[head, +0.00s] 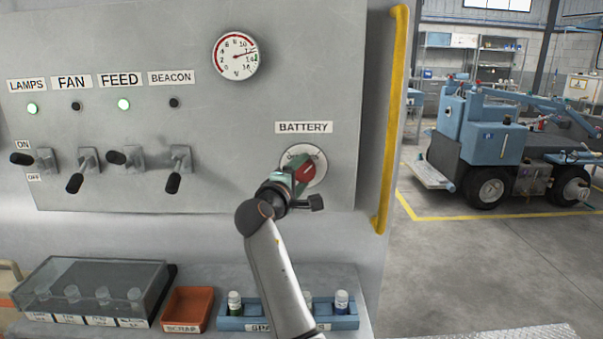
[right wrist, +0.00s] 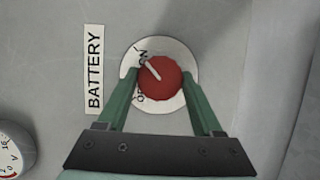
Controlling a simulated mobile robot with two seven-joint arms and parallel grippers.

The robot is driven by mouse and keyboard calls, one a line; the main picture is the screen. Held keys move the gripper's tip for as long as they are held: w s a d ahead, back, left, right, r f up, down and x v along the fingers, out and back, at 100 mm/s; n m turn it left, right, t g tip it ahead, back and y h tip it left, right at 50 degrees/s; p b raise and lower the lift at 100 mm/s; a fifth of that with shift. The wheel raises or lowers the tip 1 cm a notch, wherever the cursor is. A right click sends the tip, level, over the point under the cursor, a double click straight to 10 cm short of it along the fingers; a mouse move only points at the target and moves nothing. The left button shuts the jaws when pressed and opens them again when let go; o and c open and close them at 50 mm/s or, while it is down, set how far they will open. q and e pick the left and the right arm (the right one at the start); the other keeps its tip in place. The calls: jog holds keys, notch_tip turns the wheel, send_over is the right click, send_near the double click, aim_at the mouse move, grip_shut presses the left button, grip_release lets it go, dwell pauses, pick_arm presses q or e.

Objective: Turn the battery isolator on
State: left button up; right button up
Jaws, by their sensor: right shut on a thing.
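The battery isolator is a red round knob (right wrist: 161,80) on a white dial plate (right wrist: 188,57), under the BATTERY label (head: 304,127) on the grey panel. In the head view the knob (head: 305,171) is partly hidden by my right gripper (head: 297,178). In the right wrist view the green fingers of my right gripper (right wrist: 160,76) stand on either side of the knob and are shut on it. The knob's white pointer mark slants to the upper left, toward the ON lettering. The OFF lettering is partly covered by a finger. My left gripper is not in view.
A gauge (head: 236,56) sits above left of the isolator. Several toggle levers (head: 127,157) are further left; the LAMPS and FEED lights are green. A yellow rail (head: 391,120) edges the panel's right side. Below are a red scrap tray (head: 187,309) and a blue rack (head: 230,323).

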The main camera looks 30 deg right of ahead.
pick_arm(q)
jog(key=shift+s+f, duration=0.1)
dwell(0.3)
pick_arm(e)
jog(key=o, duration=1.4)
jog(key=shift+c, duration=0.2)
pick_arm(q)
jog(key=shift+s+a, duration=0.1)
